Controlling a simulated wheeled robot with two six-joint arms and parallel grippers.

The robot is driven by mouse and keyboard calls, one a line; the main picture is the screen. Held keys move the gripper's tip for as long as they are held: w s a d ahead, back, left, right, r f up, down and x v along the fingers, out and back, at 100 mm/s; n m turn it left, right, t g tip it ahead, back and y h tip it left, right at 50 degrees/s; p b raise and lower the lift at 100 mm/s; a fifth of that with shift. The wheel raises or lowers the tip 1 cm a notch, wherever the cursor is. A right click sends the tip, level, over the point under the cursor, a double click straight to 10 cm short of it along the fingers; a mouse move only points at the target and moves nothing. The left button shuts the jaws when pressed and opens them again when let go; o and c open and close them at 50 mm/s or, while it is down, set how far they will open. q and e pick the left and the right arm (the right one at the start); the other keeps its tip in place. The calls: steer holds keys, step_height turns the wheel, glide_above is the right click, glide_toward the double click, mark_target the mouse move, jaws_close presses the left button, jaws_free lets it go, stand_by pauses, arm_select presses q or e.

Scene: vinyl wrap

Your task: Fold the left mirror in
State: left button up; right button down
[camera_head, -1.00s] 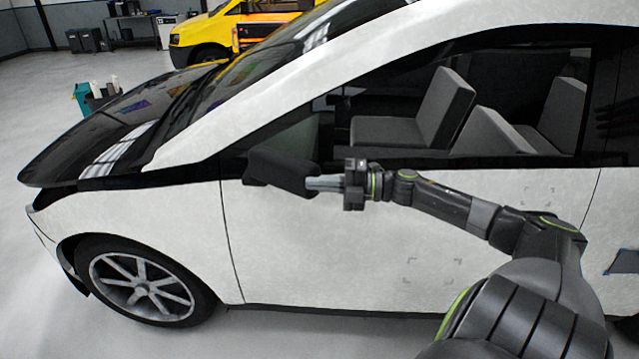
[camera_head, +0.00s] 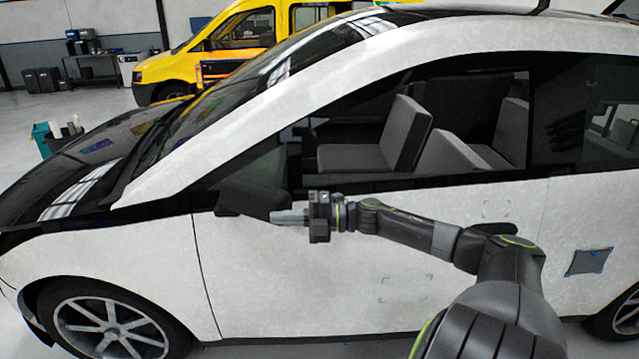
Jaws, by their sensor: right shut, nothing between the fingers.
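The left mirror (camera_head: 250,200) is a dark grey housing. It sticks out from the white car's door (camera_head: 290,270) at the front corner of the side window. My right gripper (camera_head: 279,216) is shut and empty. Its pale fingertips are at the right end of the mirror housing and appear to touch it; I cannot tell firm contact from a small gap. The arm comes in from the lower right across the door. My left gripper is not in view.
The side window above the mirror looks open or clear, with grey seats (camera_head: 405,130) inside. A grey patch with blue tape (camera_head: 588,262) is on the rear panel. A yellow van (camera_head: 235,45) stands behind the car. Open floor lies to the left.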

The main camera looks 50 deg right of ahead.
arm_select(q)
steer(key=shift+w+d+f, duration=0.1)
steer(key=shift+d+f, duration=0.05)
arm_select(e)
steer(key=s+d, duration=0.5)
steer(key=d, duration=0.3)
steer(key=shift+s+f, duration=0.15)
steer(key=shift+s, duration=0.2)
steer(key=shift+a, duration=0.15)
